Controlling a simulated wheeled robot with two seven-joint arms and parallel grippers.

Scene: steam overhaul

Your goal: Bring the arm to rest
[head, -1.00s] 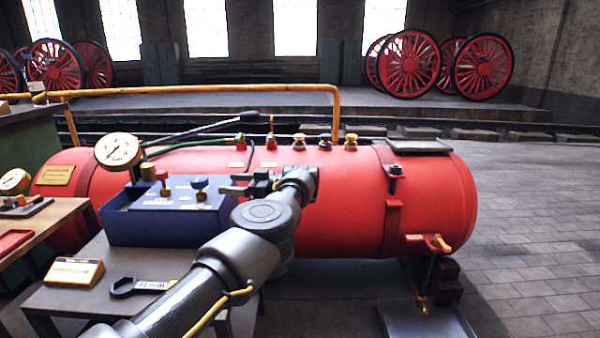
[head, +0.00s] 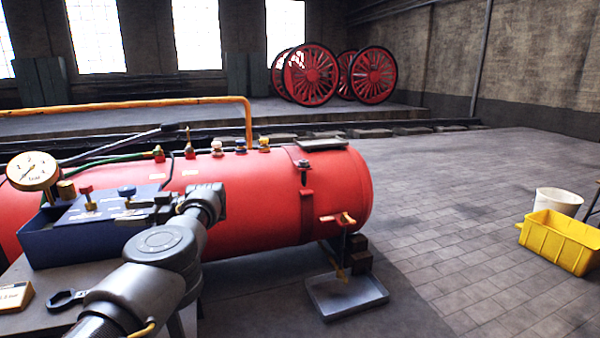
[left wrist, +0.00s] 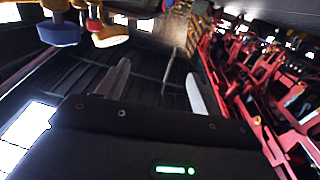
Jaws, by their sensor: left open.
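My left arm comes in from the lower left in the head view. Its gripper (head: 140,211) is in front of the red boiler, close by the blue valve box (head: 75,240) and its knobs. I cannot tell in the head view whether it touches the box. In the left wrist view its two fingers (left wrist: 158,88) stand apart, with nothing between them. Blue and red knobs (left wrist: 60,33) show at the upper left there. My right gripper is not in view.
The red boiler (head: 265,195) lies behind the arm. A pressure gauge (head: 33,171) and spanner (head: 65,299) are at the left. A drip tray (head: 350,308) sits on the floor. A yellow crate (head: 560,238) and white bucket (head: 558,200) stand right. Paved floor between is clear.

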